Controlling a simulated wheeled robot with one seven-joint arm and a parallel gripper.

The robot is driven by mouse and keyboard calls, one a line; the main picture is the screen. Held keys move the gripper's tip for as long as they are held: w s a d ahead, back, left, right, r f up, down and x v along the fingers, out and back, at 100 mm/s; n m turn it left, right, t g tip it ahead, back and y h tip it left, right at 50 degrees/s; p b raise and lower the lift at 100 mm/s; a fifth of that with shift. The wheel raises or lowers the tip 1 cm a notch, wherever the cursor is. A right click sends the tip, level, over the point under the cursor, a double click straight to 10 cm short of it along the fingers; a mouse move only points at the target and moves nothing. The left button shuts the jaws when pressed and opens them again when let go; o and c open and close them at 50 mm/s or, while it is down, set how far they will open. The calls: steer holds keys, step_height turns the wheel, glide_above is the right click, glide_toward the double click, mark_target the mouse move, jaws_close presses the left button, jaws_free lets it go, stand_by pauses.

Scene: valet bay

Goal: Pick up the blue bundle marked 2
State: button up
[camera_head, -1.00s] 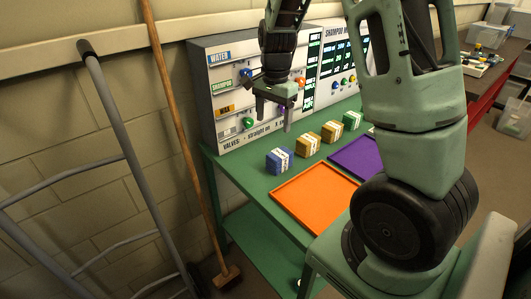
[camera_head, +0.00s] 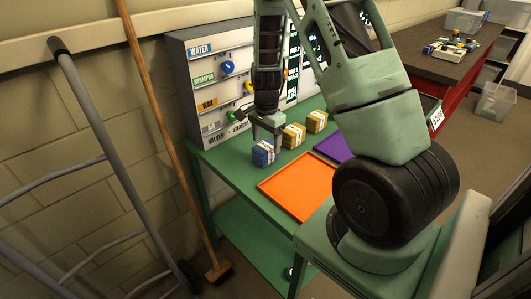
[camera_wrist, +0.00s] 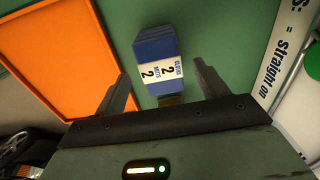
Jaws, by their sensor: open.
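The blue bundle marked 2 (camera_wrist: 156,50) lies on the green bench top. It has a white band with black print and the number 2. It also shows in the head view (camera_head: 263,154). My gripper (camera_wrist: 158,82) is open, with one finger on each side of the bundle's near end in the wrist view. In the head view my gripper (camera_head: 266,130) points down just above the bundle. The bundle appears clear of both fingers; I cannot tell the exact height between them.
An orange tray (camera_head: 268,187) lies beside the bundle, and a purple tray (camera_head: 331,148) is farther right. Two yellow bundles (camera_head: 293,136) (camera_head: 317,121) stand in a row behind it. The shampoo panel (camera_head: 185,71) rises at the back. A broom (camera_head: 165,130) leans at the left.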

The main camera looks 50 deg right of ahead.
mark_target(266, 145)
step_height(266, 145, down, 5)
steer(key=shift+f+p, duration=0.1)
steer(key=shift+p, duration=0.25)
steer(key=shift+c, duration=0.3)
steer(key=c, duration=1.1)
